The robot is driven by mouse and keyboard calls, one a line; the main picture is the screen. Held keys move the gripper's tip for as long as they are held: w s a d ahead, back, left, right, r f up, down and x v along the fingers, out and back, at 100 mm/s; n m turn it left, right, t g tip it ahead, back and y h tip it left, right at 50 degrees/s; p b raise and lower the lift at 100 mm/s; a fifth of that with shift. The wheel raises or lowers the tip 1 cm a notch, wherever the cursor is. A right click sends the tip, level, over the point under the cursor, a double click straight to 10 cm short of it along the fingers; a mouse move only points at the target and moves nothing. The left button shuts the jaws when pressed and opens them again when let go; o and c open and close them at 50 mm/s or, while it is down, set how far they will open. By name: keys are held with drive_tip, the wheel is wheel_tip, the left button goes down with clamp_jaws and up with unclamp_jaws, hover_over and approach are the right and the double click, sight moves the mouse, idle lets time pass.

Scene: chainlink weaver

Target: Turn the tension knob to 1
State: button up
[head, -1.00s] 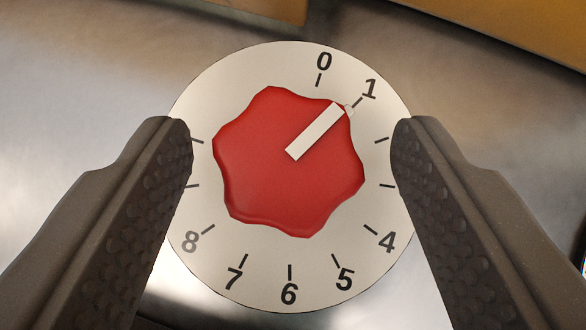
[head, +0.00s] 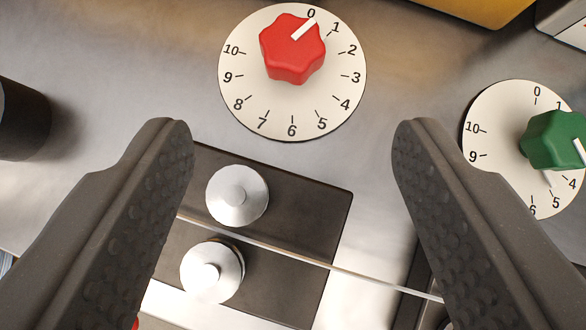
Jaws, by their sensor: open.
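A red lobed knob (head: 291,48) sits on a round cream dial (head: 292,128) numbered 0 to 10, at the top middle of the view. Its white pointer lies between 0 and 1 as seen from this slanted angle. No name label shows beside it. My gripper (head: 292,124) is open and empty, its fingers wide apart. It is below the red knob in the picture, apart from it.
A green knob (head: 556,140) on a second numbered dial is at the right. Two round metal rollers (head: 237,195) stand on a dark plate (head: 325,215) between my fingers. A thin white strand runs past them to the lower right. A dark cylinder (head: 18,120) is at the left.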

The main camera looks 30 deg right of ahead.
drive_tip(key=shift+v, duration=0.9)
drive_tip(key=s+a+r+n+t+y, duration=0.1)
drive_tip(key=s+a+r, duration=0.3)
drive_tip(key=r, duration=0.8)
drive_tip(key=s+a+r+n+t+y, duration=0.2)
drive_tip(key=a+r, duration=0.4)
drive_tip(key=r, duration=0.7)
drive_tip(key=s+a+r+n+t+y, duration=0.2)
drive_tip(key=s+a+r+t, duration=0.3)
drive_tip(key=r, duration=0.7)
drive_tip(key=shift+s+a+r+n, duration=0.15)
drive_tip(key=shift+s+a+n, duration=0.3)
drive_tip(key=shift+s+n, duration=0.55)
drive_tip(key=shift+s, duration=0.1)
